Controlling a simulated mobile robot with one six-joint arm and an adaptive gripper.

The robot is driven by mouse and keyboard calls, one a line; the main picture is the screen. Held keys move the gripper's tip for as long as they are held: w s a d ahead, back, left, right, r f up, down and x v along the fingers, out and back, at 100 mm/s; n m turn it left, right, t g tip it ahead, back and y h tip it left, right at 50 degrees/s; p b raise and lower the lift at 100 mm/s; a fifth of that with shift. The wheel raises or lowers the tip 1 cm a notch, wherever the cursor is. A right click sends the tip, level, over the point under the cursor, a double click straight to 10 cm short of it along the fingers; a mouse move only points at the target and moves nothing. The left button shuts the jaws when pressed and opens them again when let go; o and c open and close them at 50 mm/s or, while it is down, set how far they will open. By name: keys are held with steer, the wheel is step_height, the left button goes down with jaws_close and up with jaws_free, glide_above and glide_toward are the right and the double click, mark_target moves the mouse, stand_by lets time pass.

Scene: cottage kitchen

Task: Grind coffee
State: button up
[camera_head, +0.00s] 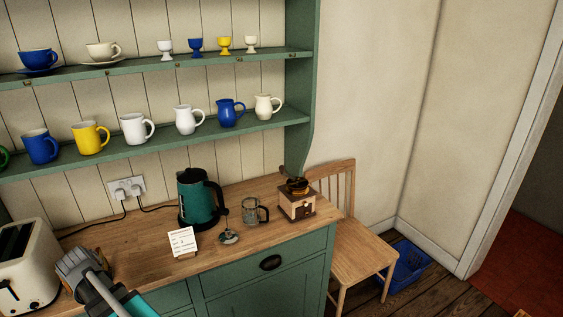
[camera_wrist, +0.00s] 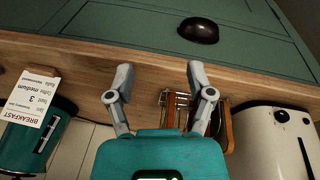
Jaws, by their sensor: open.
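The coffee grinder (camera_head: 297,205) stands at the right end of the wooden counter, a wooden box with a dark metal top. A clear glass mug (camera_head: 252,213) stands left of it. A small metal item (camera_head: 228,237) with a round base and thin stem stands in front; I cannot tell what it is. A white card (camera_head: 183,242) stands by the teal kettle (camera_head: 196,200); in the wrist view the card (camera_wrist: 35,98) reads "BREAKFAST" and includes "medium" and "3". My gripper (camera_head: 78,268) is open and empty near the toaster, far left of the grinder; its fingers (camera_wrist: 158,72) are spread apart.
A cream toaster (camera_head: 28,268) is at the left, with a wooden rack-like item (camera_wrist: 178,105) beside it. Shelves with mugs and jugs hang above. A wooden chair (camera_head: 355,250) stands past the counter's right end. The counter's front middle is clear.

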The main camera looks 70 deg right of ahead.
steer(key=d+r+m+h+p, duration=0.1)
steer(key=d+r+m+p, duration=0.15)
steer(key=d, duration=0.65)
steer(key=d+r+m+h+p, duration=0.15)
steer(key=d+r, duration=0.25)
steer(key=d, duration=0.4)
steer(key=m+g+h+p, duration=0.3)
steer(key=m+g+p, duration=0.1)
steer(key=m+p, duration=0.85)
glide_toward(282, 166)
steer(key=w+v, duration=0.1)
steer(key=v, duration=0.3)
steer(key=shift+s+d+f, duration=0.2)
steer(key=shift+s+f, duration=0.05)
steer(key=shift+f, duration=0.1)
steer(key=shift+b+x, duration=4.8)
steer(key=shift+x, duration=2)
steer(key=shift+s+d, duration=0.1)
steer(key=shift+s, duration=0.1)
jaws_close()
